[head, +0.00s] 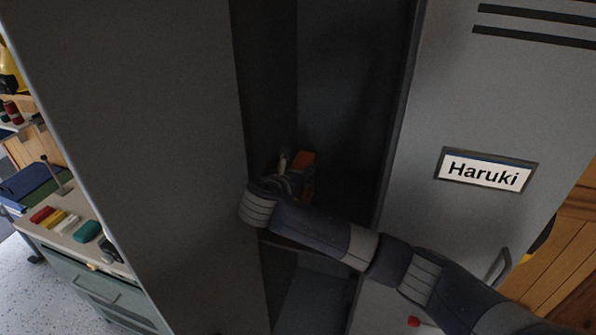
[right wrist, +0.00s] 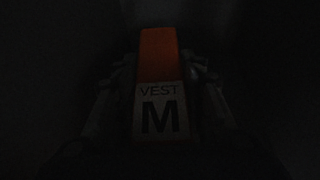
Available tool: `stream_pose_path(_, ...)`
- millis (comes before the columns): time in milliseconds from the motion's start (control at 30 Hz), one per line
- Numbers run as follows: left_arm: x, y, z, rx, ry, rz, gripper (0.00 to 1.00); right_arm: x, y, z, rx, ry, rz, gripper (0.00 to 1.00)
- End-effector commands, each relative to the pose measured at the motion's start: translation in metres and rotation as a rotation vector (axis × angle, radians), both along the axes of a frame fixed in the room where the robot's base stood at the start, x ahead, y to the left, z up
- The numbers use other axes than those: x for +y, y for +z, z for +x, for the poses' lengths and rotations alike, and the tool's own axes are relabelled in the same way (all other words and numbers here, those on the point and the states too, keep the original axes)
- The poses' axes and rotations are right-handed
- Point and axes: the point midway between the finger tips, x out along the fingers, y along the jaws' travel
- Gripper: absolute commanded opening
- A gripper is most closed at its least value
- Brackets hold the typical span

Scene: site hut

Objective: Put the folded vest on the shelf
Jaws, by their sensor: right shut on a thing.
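The folded vest (right wrist: 158,55) is orange with a white label reading "VEST M". In the right wrist view it lies between the two fingers of my right gripper (right wrist: 155,85), which is shut on it. In the head view the orange vest (head: 304,160) shows just past my right gripper (head: 291,168), inside the dark open locker (head: 345,80). The shelf (head: 280,243) shows as an edge low in the locker, below my right wrist. My arm hides part of the shelf, and I cannot tell whether the vest touches it. My left gripper is not in view.
A grey panel (head: 140,120) stands to the left of the opening. A grey door labelled "Haruki" (head: 484,170) is on the right, with a handle (head: 498,266). A workbench (head: 75,225) with coloured items is at far left. The locker interior is very dark.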

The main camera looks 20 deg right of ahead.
Motion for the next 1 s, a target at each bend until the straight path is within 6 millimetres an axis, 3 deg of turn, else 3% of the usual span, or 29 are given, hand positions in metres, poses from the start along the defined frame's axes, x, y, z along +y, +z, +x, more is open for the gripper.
stream_pose_path(67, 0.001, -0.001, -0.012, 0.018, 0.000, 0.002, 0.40, 0.000, -0.002, 0.000, -0.001, 0.000, -0.001, 0.00)
stream_pose_path(100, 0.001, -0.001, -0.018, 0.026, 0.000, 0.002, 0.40, 0.000, -0.003, 0.000, 0.001, 0.000, -0.001, 0.41)
stream_pose_path(167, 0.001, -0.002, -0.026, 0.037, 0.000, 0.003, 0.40, 0.000, -0.002, 0.000, 0.000, 0.000, 0.000, 0.55)
stream_pose_path(200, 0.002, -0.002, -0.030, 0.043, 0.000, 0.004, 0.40, 0.000, -0.002, 0.000, 0.000, 0.000, 0.000, 0.57)
stream_pose_path(367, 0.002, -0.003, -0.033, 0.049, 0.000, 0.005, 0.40, 0.000, -0.002, 0.000, 0.000, 0.000, 0.000, 0.57)
stream_pose_path(633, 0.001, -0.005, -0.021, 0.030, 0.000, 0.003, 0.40, 0.004, 0.001, -0.003, -0.001, 0.002, 0.002, 0.57)
stream_pose_path(767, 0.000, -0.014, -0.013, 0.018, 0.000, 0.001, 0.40, 0.013, 0.007, -0.017, -0.003, 0.005, 0.002, 0.57)
stream_pose_path(1000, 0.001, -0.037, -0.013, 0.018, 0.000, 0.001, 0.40, 0.042, 0.027, -0.059, -0.004, 0.007, 0.004, 0.57)
